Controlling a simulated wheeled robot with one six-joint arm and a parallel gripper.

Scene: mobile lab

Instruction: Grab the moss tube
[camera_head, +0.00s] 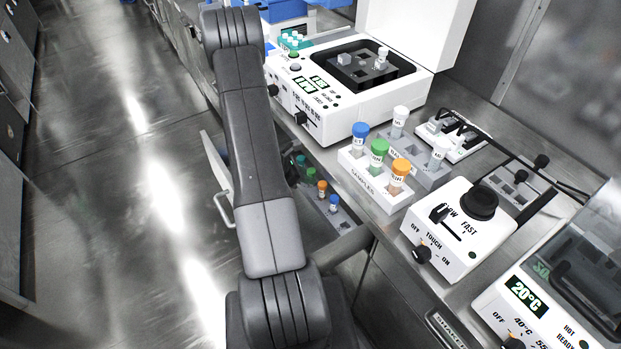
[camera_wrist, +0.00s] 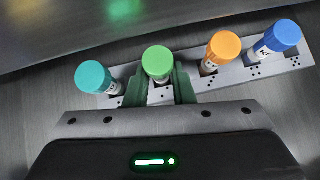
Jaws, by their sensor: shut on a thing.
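A green-capped tube (camera_wrist: 158,62) stands in a grey rack (camera_wrist: 122,71) between a teal-capped tube (camera_wrist: 93,77) and an orange-capped tube (camera_wrist: 222,48). A blue-capped tube (camera_wrist: 279,36) stands at the right end. My gripper (camera_wrist: 160,84) has its two green fingers shut on the green-capped tube, which is still at its place in the rack. In the head view this green cap (camera_head: 311,173) shows low beside the bench, while my arm hides most of the gripper. Another green-capped tube (camera_head: 379,151) stands in the white SAMPLES rack (camera_head: 370,187).
The low rack sits in an open drawer space below the bench edge. On the bench are a white machine with a dark well (camera_head: 340,110), a grey rack with white-capped tubes (camera_head: 428,175), a shaker (camera_head: 455,235) and a heater (camera_head: 545,300). The floor at left is clear.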

